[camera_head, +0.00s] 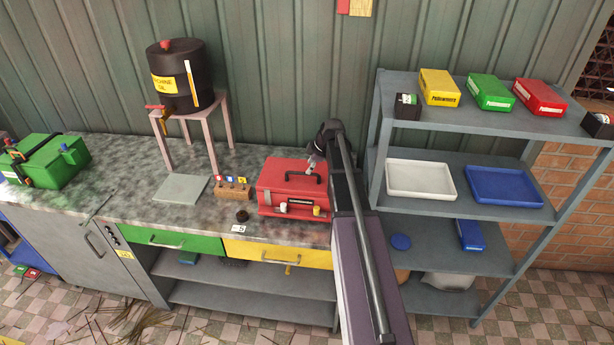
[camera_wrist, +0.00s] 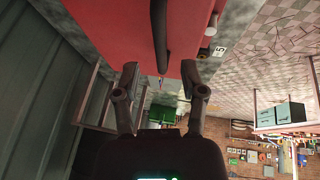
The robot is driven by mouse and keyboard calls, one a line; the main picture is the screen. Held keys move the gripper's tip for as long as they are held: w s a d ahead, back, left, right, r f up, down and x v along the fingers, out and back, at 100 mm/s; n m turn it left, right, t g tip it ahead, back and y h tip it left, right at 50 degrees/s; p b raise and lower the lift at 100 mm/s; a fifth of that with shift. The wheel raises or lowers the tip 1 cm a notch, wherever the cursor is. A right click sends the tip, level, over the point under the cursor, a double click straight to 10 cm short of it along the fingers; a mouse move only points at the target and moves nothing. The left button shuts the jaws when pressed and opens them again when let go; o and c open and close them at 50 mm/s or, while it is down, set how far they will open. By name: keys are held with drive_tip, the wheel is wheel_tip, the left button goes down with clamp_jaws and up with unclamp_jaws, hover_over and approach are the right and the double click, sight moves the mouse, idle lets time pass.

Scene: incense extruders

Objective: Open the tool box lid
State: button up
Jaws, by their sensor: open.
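The red tool box (camera_head: 283,198) stands on the worktop with its lid down. A black handle (camera_head: 296,178) lies along the top of the lid. Small light and yellow fittings show on its front face. My gripper (camera_head: 314,163) is at the back right of the tool box, partly hidden by my arm. In the wrist view the tool box (camera_wrist: 105,35) fills the top, with its dark handle (camera_wrist: 160,30) running down the middle. My gripper (camera_wrist: 160,82) is open and empty, its fingers apart at the red box's edge. Contact with the box cannot be told.
On the worktop stand a wooden block with buttons (camera_head: 233,189), a grey plate (camera_head: 182,190), a pink stand (camera_head: 190,112) with a black oil drum (camera_head: 187,85), and a green box (camera_head: 50,160). A shelf unit (camera_head: 470,118) with trays stands at the right.

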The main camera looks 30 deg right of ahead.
drive_tip(key=shift+b+x, duration=1.35)
drive_tip(key=shift+x, duration=0.5)
drive_tip(key=shift+r, duration=0.1)
clamp_jaws()
